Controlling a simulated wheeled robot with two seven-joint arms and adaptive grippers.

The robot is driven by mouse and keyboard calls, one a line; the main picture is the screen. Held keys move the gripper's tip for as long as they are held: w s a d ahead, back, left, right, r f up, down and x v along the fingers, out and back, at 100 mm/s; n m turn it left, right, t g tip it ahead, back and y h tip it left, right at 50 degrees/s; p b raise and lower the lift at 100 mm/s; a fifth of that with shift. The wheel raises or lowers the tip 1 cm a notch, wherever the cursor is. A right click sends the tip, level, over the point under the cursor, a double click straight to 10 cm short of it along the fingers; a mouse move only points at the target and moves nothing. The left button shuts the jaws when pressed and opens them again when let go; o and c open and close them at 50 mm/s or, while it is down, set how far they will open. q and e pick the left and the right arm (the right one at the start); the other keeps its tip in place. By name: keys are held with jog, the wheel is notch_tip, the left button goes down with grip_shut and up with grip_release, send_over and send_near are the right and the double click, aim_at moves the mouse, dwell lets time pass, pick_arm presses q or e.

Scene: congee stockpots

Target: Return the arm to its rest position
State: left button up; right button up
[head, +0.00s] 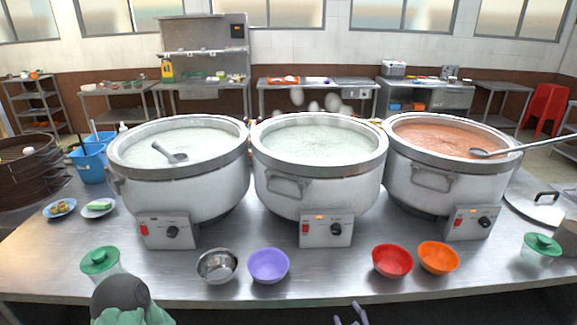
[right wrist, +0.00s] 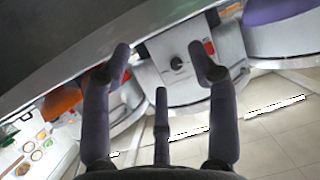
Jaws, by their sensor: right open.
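My right gripper (head: 350,315) shows only as purple-grey fingertips at the bottom edge of the head view, in front of the table's near edge. In the right wrist view my right gripper (right wrist: 160,50) is open, its fingers spread apart with nothing between them. The steel table's edge and a control box with a knob (right wrist: 177,63) appear beyond the fingertips. The rest of the right arm is hidden below the head view. My left gripper does not show in either view.
Three stockpots, two with white congee (head: 180,190) (head: 318,185) and one orange-red (head: 440,185), stand on the steel table (head: 200,290).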

jog(key=s+a+f+m+g+y+p, duration=0.1)
jog(key=s+a+f+m+g+p, duration=0.1)
jog(key=s+f+g, duration=0.4)
jog(key=s+a+f+m+g+y+p, duration=0.1)
jog(key=s+a+f+g, duration=0.4)
jog(key=s+f, duration=0.8)
notch_tip(320, 180, down, 4)
jog(key=shift+s+r+m+g+p, duration=0.1)
jog(key=shift+s+m+g+p, duration=0.15)
jog(key=shift+m+g+p, duration=0.5)
jog(key=shift+g, duration=0.25)
